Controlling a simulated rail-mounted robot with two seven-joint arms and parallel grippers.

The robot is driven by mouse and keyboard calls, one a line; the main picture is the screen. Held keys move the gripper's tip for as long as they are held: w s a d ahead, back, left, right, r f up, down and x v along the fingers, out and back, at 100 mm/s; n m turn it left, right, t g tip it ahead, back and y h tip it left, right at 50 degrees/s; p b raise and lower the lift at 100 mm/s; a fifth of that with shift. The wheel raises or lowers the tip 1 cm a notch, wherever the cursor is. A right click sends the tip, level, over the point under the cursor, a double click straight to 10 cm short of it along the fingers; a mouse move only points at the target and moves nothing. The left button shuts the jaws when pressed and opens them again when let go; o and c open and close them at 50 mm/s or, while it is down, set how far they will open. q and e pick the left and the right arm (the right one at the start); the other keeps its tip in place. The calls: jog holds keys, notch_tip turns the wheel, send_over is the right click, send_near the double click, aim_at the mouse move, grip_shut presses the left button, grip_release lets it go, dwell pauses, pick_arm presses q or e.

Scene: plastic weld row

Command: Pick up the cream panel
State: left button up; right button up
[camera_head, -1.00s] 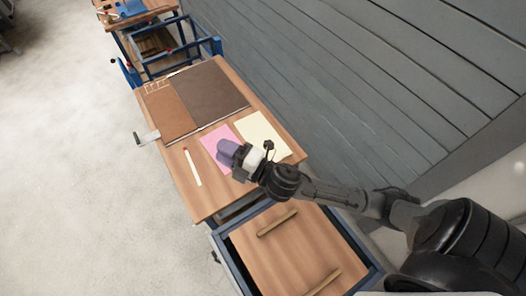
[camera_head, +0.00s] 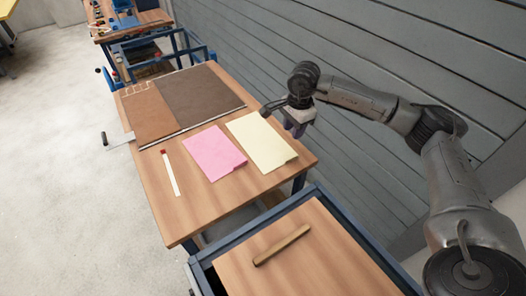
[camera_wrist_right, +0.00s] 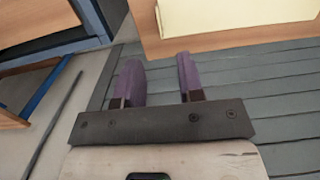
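The cream panel (camera_head: 262,142) lies flat on the wooden table, to the right of the pink panel (camera_head: 213,153) in the head view. Part of it also shows at the top of the right wrist view (camera_wrist_right: 235,14). My right gripper (camera_head: 295,130) is beside the panel's right side, by the table edge near the wall. In the right wrist view its two purple fingers (camera_wrist_right: 160,78) are apart with nothing between them. The gripper is not touching the panel. My left gripper is not in view.
The wooden table (camera_head: 195,212) also carries brown sheets (camera_head: 200,92) and a white strip with a red end (camera_head: 170,173). The grey plank wall (camera_head: 350,60) stands close on the right. A lower frame with a wooden top and bar (camera_head: 281,245) is in front.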

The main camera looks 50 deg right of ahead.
jog(key=d+f, duration=0.2)
jog(key=b, duration=0.2)
send_over(295, 156)
jog(key=shift+h, duration=0.3)
notch_tip(295, 156, down, 5)
jog(key=shift+r, duration=0.1)
jog(key=shift+f+b, duration=0.3)
jog(key=shift+f, duration=0.6)
jog(key=shift+s+f+b, duration=0.1)
jog(key=shift+f+b, duration=0.95)
jog(key=shift+f, duration=1.5)
jog(key=shift+c, duration=0.2)
jog(key=c, duration=0.3)
grip_shut()
